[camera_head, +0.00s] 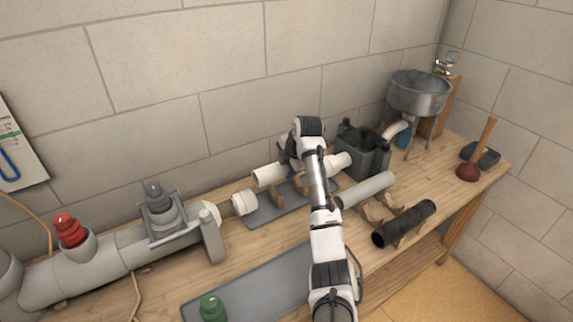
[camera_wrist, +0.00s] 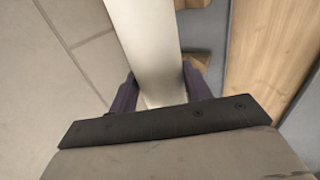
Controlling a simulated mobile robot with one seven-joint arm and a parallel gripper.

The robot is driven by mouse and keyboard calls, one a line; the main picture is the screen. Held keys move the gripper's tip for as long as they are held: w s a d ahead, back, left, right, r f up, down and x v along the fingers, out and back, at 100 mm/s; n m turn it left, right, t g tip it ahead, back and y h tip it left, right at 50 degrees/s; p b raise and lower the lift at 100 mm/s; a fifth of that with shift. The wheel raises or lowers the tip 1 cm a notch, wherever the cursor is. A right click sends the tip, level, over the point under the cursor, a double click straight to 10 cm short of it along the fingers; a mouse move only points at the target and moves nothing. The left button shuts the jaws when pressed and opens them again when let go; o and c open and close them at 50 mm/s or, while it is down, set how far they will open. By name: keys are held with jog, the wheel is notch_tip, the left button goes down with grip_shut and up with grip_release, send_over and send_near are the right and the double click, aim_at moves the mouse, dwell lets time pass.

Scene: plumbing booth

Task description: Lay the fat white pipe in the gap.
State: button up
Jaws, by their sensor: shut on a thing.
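The fat white pipe (camera_head: 268,176) lies crosswise at my gripper (camera_head: 294,166) in the head view, its middle hidden behind my arm. In the wrist view my gripper's dark fingers (camera_wrist: 160,92) are shut on the pipe (camera_wrist: 148,45), one on each side. The gap is the stretch with wooden cradles (camera_head: 277,198) on a grey plate (camera_head: 262,216), to the right of the white coupling (camera_head: 244,203). The pipe appears over these cradles, its left end up and behind the coupling, not in line with it. Whether it touches the cradles cannot be told.
A pale grey pipe (camera_head: 368,188) and a black pipe (camera_head: 405,223) rest on wooden supports at the right. Dark green canisters (camera_head: 365,155) stand behind, near the metal sink (camera_head: 418,93). A plunger (camera_head: 470,170) is far right. A grey mat (camera_head: 255,283) lies in front.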

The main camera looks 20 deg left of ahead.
jog(key=shift+f+b, duration=1.65)
jog(key=shift+f, duration=1.65)
jog(key=o, duration=1.1)
jog(key=b+v, duration=0.3)
jog(key=v, duration=1)
jog(key=shift+s+d+r, duration=0.15)
jog(key=shift+r, duration=0.2)
